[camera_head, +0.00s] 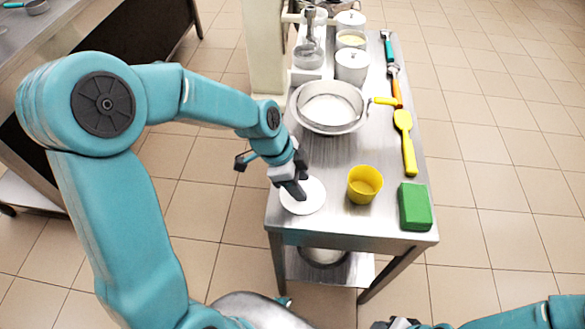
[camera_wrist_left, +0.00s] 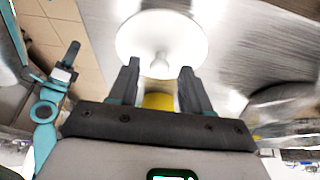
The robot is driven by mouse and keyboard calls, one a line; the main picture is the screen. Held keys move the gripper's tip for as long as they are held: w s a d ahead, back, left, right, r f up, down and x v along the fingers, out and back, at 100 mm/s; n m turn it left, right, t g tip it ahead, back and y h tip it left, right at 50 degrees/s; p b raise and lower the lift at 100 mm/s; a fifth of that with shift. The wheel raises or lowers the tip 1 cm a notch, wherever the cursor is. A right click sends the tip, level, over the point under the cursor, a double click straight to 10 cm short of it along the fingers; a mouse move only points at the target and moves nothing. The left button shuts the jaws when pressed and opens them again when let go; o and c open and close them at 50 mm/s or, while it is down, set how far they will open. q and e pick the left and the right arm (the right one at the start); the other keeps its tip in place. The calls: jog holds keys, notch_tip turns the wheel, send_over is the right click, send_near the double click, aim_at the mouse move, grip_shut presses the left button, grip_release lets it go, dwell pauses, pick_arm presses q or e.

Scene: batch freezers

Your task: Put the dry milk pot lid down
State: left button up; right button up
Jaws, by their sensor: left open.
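The white round lid (camera_head: 312,202) lies flat on the steel table near its front left corner. In the left wrist view the lid (camera_wrist_left: 135,38) shows its small white knob (camera_wrist_left: 160,66) just beyond the fingertips. My left gripper (camera_head: 297,190) is right above the lid. Its two fingers (camera_wrist_left: 160,75) are apart, with the knob in line with the gap and not gripped. A pot without a lid (camera_head: 351,40), with pale yellow contents, stands at the back of the table. Part of my right gripper (camera_head: 400,323) shows at the bottom edge; its fingers are not clear.
A yellow cup (camera_head: 364,185) stands close right of the lid. A green block (camera_head: 415,207) is at the front right corner. A metal bowl with a sieve (camera_head: 331,107) stands behind. A yellow spatula (camera_head: 407,145) lies along the right edge. Lidded white pots (camera_head: 352,66) stand farther back.

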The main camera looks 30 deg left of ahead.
pick_arm(q)
jog(key=v, duration=1.1)
jog(key=shift+r+p, duration=0.35)
